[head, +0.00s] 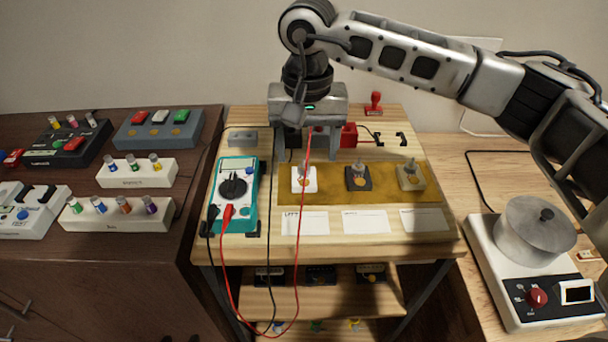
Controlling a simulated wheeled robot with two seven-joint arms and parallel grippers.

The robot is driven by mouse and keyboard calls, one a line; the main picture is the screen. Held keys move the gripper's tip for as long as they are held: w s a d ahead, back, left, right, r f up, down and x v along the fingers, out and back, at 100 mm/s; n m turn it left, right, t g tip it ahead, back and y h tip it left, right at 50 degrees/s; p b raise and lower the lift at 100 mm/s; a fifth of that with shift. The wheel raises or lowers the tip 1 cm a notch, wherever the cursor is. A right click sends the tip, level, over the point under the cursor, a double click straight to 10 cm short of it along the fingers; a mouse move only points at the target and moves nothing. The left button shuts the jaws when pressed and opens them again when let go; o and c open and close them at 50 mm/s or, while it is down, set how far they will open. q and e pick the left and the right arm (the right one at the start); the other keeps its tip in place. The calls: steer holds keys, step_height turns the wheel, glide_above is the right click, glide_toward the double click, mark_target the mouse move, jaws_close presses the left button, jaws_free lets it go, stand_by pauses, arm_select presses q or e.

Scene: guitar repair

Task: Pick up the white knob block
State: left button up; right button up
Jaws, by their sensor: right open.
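The white knob block (298,186) sits at the left end of a mustard-coloured mat (384,192) on the wooden bench. A metal knob or shaft stands up from its top. My right gripper (316,156) points down with its fingers apart and empty. In the picture it appears just above and behind the white block; the exact height gap is hard to tell. My left gripper is out of view.
A black knob block (358,184) and a beige one (411,183) share the mat. A teal multimeter (233,192) stands left, its red lead passing in front of the gripper. White label cards (366,221) lie in front. A pot (533,235) sits right.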

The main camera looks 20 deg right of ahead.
mark_target(304, 172)
steer(key=f, duration=0.3)
steer(key=f+p, duration=0.1)
steer(key=f, duration=0.1)
steer(key=shift+w+a+f, duration=0.1)
steer(key=shift+a, duration=0.15)
steer(key=shift+c, duration=0.3)
steer(key=c, duration=1)
